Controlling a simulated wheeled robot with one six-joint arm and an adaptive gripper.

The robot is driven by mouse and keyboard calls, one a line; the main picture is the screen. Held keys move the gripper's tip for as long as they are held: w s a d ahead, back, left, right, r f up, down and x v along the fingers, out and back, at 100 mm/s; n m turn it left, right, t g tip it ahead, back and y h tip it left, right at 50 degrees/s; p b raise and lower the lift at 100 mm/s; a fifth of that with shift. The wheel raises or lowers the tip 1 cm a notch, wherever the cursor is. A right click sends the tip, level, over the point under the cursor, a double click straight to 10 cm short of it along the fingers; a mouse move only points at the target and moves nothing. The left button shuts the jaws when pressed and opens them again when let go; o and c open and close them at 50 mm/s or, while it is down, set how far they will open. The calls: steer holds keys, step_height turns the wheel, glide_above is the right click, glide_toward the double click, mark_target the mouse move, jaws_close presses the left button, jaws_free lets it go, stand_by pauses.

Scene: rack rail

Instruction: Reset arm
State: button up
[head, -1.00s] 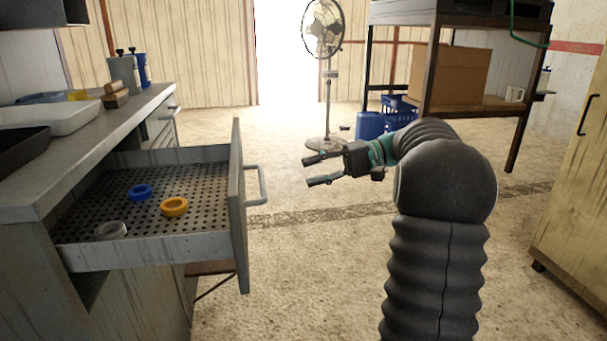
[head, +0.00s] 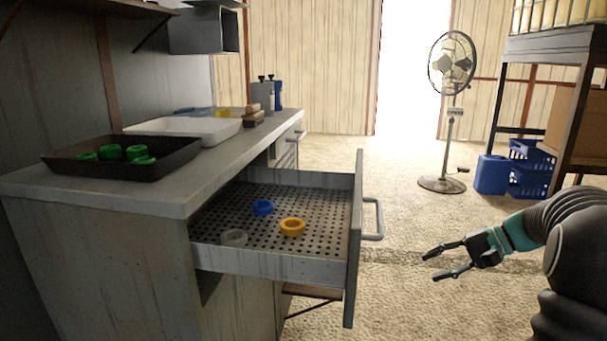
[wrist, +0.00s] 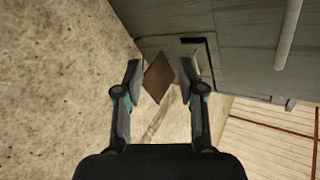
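My gripper (head: 449,262) is open and empty in the head view. It hangs over the floor, to the right of the open drawer (head: 272,262) and clear of its handle (head: 373,219). In the wrist view my gripper (wrist: 159,82) shows its two fingers spread apart with nothing between them. The drawer is pulled out and has a perforated bottom.
A dark tray (head: 75,163) with several green rings and a white tray (head: 222,131) stand on the counter (head: 160,195). A fan (head: 452,64), a blue canister (head: 491,174) and a blue crate (head: 533,170) stand at the back right. Open floor lies between.

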steer(key=s+a+f+n+g+h, duration=0.1)
steer(key=s+a+f+h, duration=0.2)
steer(key=s, duration=0.4)
steer(key=s+a+f+n+h, duration=0.1)
steer(key=s+a+h, duration=0.2)
steer(key=s+h, duration=0.3)
steer(key=s+a+r+n+t, duration=0.1)
steer(key=s+a+r+n, duration=0.1)
steer(key=s+a, duration=0.2)
steer(key=s+a+r+n+t+h+p, duration=0.1)
steer(key=s+a+r+n+t, duration=0.1)
steer(key=s, duration=0.7)
steer(key=a+n, duration=0.1)
steer(key=a, duration=0.1)
steer(key=shift+a, duration=0.3)
steer(key=shift+r, duration=0.1)
